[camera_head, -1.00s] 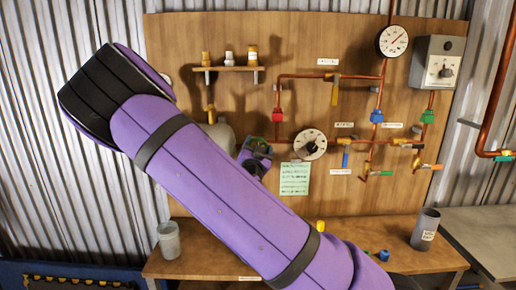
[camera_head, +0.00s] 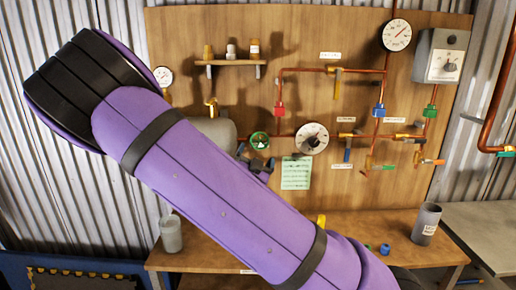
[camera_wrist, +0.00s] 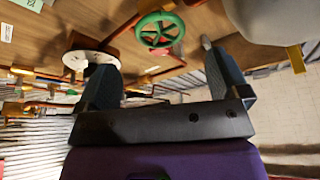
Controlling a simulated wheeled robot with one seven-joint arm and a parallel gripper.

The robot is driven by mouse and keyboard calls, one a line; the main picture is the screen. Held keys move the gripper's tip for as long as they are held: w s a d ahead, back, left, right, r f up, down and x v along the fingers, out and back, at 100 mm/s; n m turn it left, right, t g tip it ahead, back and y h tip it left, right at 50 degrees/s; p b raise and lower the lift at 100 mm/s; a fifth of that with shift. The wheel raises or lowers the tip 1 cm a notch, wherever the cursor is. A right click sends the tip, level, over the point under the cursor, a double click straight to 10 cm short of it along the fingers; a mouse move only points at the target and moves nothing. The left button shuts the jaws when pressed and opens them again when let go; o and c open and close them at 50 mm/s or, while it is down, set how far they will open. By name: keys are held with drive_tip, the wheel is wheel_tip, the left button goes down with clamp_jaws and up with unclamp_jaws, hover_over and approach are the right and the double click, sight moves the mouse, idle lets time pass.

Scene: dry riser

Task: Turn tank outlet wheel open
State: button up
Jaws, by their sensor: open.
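The green tank outlet wheel (camera_head: 260,141) sits on the copper pipe in front of the wooden board, just right of the grey tank (camera_head: 216,130). In the wrist view the green wheel (camera_wrist: 160,30) shows its rim and spokes, beyond the fingertips and roughly between them. My gripper (camera_wrist: 157,58) is open and empty, with a clear gap between its dark fingers and no visible contact with the wheel. In the head view my gripper (camera_head: 257,163) is just below the wheel and partly hidden by my purple arm.
A round white dial (camera_head: 312,138) is right of the wheel, with a green note (camera_head: 296,173) below it. Several valves and copper pipes fill the board's right side. A bench (camera_head: 215,258) with a grey cup (camera_head: 171,234) and a canister (camera_head: 426,224) stands below.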

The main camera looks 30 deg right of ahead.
drive_tip(key=shift+v, duration=1.6)
